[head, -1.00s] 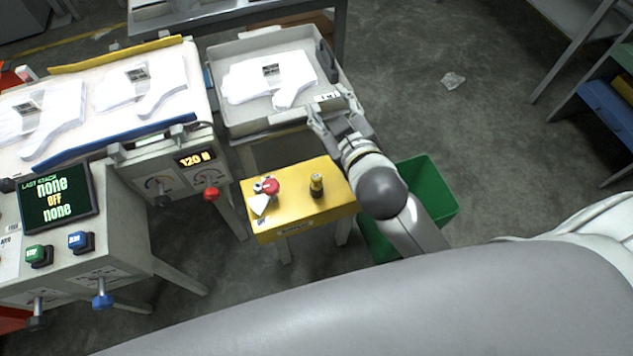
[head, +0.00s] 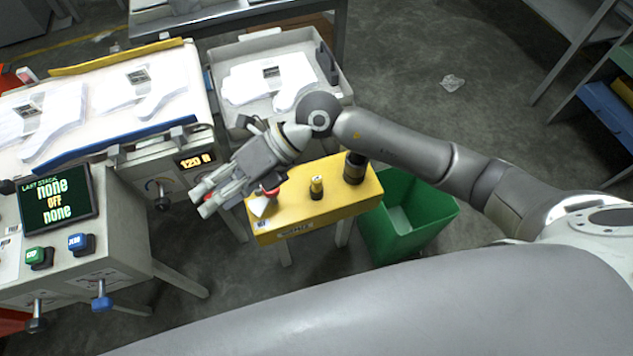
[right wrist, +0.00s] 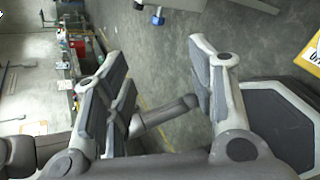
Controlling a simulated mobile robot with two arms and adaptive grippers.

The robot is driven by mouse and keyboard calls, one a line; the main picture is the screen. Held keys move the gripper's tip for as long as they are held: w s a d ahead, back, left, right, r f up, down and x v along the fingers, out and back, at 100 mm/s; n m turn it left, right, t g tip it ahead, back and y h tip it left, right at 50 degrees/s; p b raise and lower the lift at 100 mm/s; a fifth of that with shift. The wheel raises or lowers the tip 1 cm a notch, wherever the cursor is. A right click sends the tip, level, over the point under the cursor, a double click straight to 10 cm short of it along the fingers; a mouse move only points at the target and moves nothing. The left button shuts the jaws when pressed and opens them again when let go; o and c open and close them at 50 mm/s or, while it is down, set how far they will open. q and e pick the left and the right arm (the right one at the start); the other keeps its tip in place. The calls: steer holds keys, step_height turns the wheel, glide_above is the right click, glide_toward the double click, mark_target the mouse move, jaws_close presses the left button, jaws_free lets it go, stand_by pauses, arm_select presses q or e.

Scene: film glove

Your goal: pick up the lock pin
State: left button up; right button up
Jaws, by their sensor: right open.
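I cannot tell for certain which part is the lock pin. A yellow stand (head: 335,205) carries a small yellow-and-black upright piece (head: 316,187), a dark cylinder (head: 355,167) at its right end, and a red-topped piece (head: 269,192) with a white tag (head: 259,206) at its left end. My right gripper (head: 206,201) is open, pointing lower left, above and beyond the stand's left end. It partly covers the red-topped piece and hides the press's red knob. In the right wrist view, the open fingers (right wrist: 152,62) show floor between them. My left gripper is out of view.
A grey tray (head: 226,112) with white gloves stands behind my right arm. A white press bed (head: 112,126) with gloves is at left, beside a control cabinet with a screen (head: 56,203). A green bin (head: 425,215) stands right of the stand.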

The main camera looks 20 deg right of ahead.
steer(key=w+d+f+h, duration=0.3)
steer(key=d+f+h, duration=0.35)
steer(key=d, duration=0.25)
steer(key=t+h, duration=0.1)
steer(key=h, duration=0.4)
glide_above(317, 178)
steer(key=shift+w+d+f, duration=0.15)
steer(key=shift+d+f, duration=0.05)
steer(key=shift+f, duration=0.75)
step_height(317, 178, down, 5)
steer(key=shift+d+r, duration=0.15)
steer(key=shift+r, duration=0.05)
steer(key=shift+a+f+p, duration=0.2)
steer(key=shift+f, duration=1.35)
steer(key=shift+a+f+p, duration=0.2)
steer(key=shift+f, duration=1.3)
steer(key=shift+c, duration=0.2)
steer(key=c, duration=1)
